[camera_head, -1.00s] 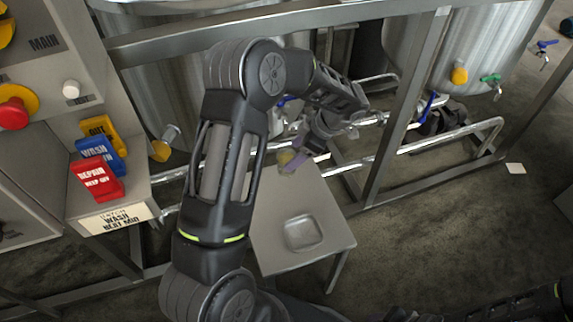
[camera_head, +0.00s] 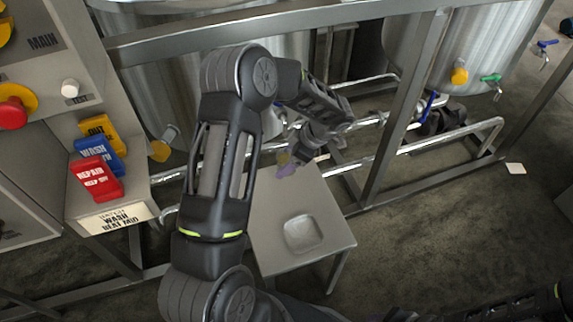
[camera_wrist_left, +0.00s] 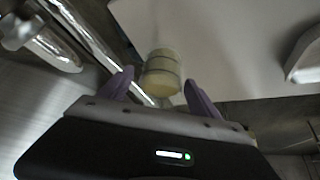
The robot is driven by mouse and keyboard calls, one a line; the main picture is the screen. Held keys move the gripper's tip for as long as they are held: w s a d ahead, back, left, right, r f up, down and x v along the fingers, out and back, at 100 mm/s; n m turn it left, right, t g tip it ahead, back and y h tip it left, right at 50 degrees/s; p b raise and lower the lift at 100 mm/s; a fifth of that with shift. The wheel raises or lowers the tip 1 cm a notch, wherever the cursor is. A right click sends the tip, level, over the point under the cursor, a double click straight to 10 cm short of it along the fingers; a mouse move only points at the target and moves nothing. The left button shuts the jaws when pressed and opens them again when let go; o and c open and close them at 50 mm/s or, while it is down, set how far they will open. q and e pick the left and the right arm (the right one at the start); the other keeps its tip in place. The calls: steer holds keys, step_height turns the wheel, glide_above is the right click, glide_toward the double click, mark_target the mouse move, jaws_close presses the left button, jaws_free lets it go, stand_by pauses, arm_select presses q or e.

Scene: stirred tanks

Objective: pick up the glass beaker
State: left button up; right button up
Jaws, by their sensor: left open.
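The glass beaker (camera_wrist_left: 162,72) shows in the left wrist view as a small pale cylinder with yellowish contents, near the edge of a light grey table. My left gripper (camera_wrist_left: 159,78) is open, its two purple fingers pointing at the beaker. The beaker lies at and just beyond the fingertips, between their lines; I cannot tell whether they touch it. In the head view the left gripper (camera_head: 287,166) is over the table's back part, and the beaker is mostly hidden there by the gripper. My right gripper is not seen.
The grey side table (camera_head: 265,240) has a square recessed basin (camera_head: 303,233) toward its front. Steel pipes (camera_head: 420,145) and frame posts stand behind it, with steel tanks (camera_head: 165,75) beyond. Red, blue and yellow tags (camera_head: 97,180) stand on a ledge at left.

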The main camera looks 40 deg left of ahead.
arm_select(q)
jaws_close()
stand_by(0.8)
